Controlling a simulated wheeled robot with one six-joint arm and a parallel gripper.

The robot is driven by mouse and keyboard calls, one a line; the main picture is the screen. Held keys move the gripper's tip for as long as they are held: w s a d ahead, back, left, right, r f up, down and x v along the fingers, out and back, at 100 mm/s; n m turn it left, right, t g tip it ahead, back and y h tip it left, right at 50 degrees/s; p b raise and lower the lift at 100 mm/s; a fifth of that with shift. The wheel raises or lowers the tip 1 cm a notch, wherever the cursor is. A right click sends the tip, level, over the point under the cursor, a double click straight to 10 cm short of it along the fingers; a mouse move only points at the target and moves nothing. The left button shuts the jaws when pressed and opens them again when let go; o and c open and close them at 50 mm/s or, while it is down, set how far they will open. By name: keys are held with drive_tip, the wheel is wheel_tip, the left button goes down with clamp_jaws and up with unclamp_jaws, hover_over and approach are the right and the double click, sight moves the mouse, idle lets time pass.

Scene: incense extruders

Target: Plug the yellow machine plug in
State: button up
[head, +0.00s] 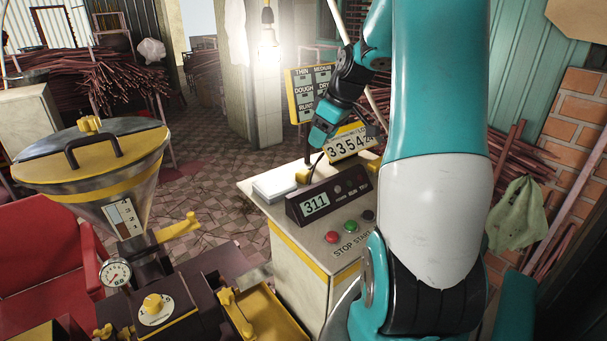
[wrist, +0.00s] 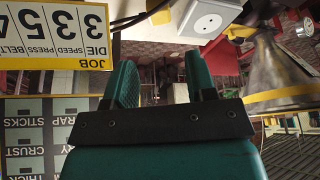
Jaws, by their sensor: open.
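A small yellow piece that looks like the plug (head: 303,175) lies on the console top, just right of the white socket box (head: 274,187). In the wrist view the yellow piece (wrist: 160,11) is at the top edge, partly cut off, with a dark cable beside it. The socket box (wrist: 207,18) shows its face there, with small dark holes and nothing in them that I can see.
The numbered job plate (head: 350,144) stands close to my gripper. The console display (head: 316,203) and stop and start buttons (head: 340,232) are in front. A yellow-lidded hopper (head: 90,160) stands left. A yellow sign (head: 309,92) is behind.

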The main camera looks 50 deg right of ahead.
sight(305, 172)
drive_tip(key=p+x, duration=0.1)
drive_tip(key=x, duration=0.6)
drive_tip(key=shift+w+f+p, duration=0.15)
drive_tip(key=shift+f+p, duration=0.15)
drive_tip(key=shift+p, duration=0.05)
drive_tip(key=shift+p+x, duration=1.4)
drive_tip(key=shift+x, duration=1.25)
drive_tip(key=c, duration=0.6)
